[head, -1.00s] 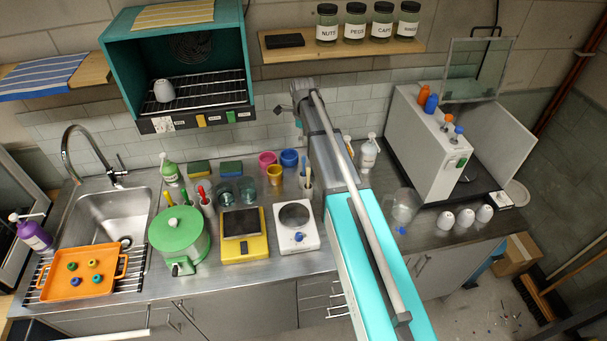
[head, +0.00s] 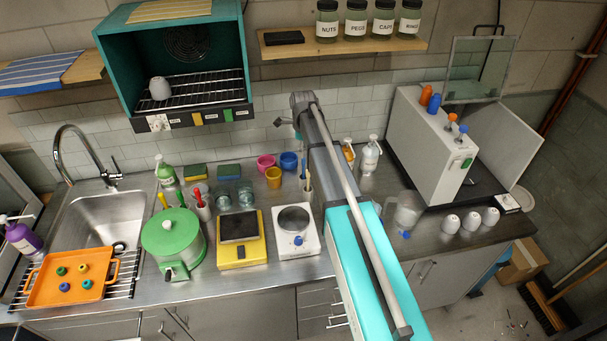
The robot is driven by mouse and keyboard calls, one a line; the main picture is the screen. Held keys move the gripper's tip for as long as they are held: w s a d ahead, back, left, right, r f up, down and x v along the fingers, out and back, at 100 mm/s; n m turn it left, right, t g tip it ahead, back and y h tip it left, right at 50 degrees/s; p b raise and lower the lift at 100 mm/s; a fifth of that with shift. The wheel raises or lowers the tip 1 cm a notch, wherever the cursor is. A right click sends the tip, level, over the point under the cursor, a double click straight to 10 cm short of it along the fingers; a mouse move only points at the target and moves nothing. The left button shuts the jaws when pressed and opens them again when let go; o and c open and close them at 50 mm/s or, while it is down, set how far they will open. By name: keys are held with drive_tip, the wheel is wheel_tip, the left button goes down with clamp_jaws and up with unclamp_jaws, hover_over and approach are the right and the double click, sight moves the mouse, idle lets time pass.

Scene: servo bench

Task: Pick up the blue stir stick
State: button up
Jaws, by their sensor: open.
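A blue stir stick (head: 304,168) stands upright in a small holder (head: 307,191) on the steel counter, just left of my forearm. The forearm partly covers the holder and whatever else stands in it. My arm reaches up from the lower right, and its wrist end is above and behind the stick in the picture.
Blue (head: 289,161), pink (head: 266,163) and yellow (head: 273,177) cups stand left of the holder. A white hotplate (head: 296,243) and yellow scale (head: 240,252) are in front. A clear pitcher (head: 407,212) stands right of the arm. A jar shelf (head: 345,46) is above.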

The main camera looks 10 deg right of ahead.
sight(304, 159)
drive_tip(key=shift+f, duration=0.1)
drive_tip(key=shift+d+f+b, duration=0.1)
drive_tip(key=shift+f+b, duration=2.4)
drive_tip(key=shift+b, duration=0.15)
drive_tip(key=c, duration=0.8)
